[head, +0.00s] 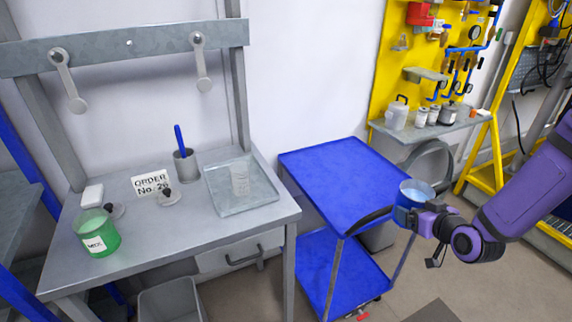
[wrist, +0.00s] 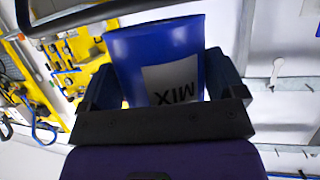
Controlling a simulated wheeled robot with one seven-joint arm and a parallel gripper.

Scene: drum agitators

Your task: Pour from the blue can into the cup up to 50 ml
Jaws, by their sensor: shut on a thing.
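My gripper (head: 418,215) is shut on the blue can (head: 409,197) and holds it up beside the blue cart's right edge. The can looks about upright in the head view, with its pale blue top facing up. In the wrist view the blue can (wrist: 158,50) sits between the two fingers (wrist: 160,90), and its white MIX label shows upside down. Any liquid in the cup is too small to tell.
An order card (head: 151,184), small agitators (head: 168,197) and a holder with a blue stick (head: 185,165) are behind. The blue cart (head: 345,180) has a bare top between bench and gripper.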

